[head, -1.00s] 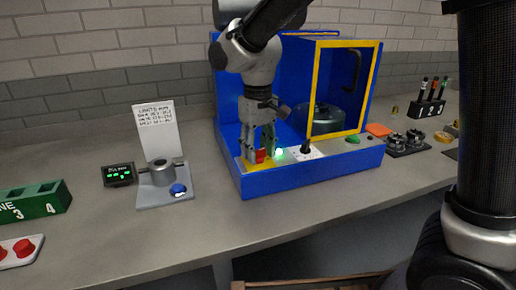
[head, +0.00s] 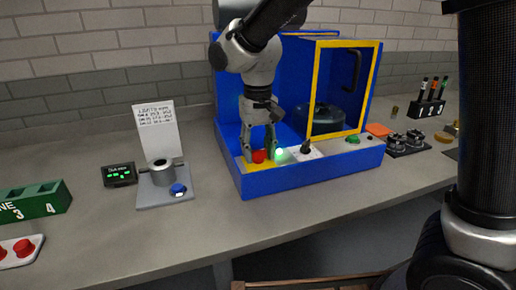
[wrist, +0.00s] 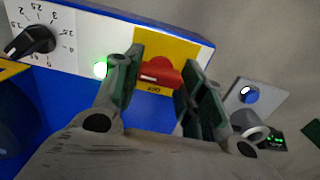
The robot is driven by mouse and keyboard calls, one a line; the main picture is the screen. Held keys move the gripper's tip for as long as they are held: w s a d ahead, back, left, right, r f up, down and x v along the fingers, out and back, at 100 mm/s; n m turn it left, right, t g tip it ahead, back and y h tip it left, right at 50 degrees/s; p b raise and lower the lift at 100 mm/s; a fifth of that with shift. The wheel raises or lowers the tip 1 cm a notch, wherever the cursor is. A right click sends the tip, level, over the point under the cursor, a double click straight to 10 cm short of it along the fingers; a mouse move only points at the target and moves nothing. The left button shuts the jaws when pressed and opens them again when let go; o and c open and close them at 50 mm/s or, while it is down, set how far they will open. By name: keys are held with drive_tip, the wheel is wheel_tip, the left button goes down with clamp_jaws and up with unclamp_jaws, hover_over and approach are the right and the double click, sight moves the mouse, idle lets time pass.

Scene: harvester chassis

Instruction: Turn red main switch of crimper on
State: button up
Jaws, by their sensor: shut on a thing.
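The crimper (head: 310,181) is a blue machine with a yellow-framed door, on the bench. Its red main switch (head: 259,156) sits on a yellow plate at the front left of the crimper. My gripper (head: 261,159) points down at it, one finger on each side. The small label by the switch is too blurred to read surely. A green light (wrist: 100,69) glows beside the left finger.
A black dial knob (wrist: 33,39) on a white scale is beyond the green light. A grey stand with a metal cylinder (head: 161,172) and a blue knob (head: 178,189) stands left of the crimper. A small display (head: 119,174) is beside it. The bench front is clear.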

sight(258, 150)
drive_tip(key=o, duration=1)
wheel_tip(258, 150, up, 12)
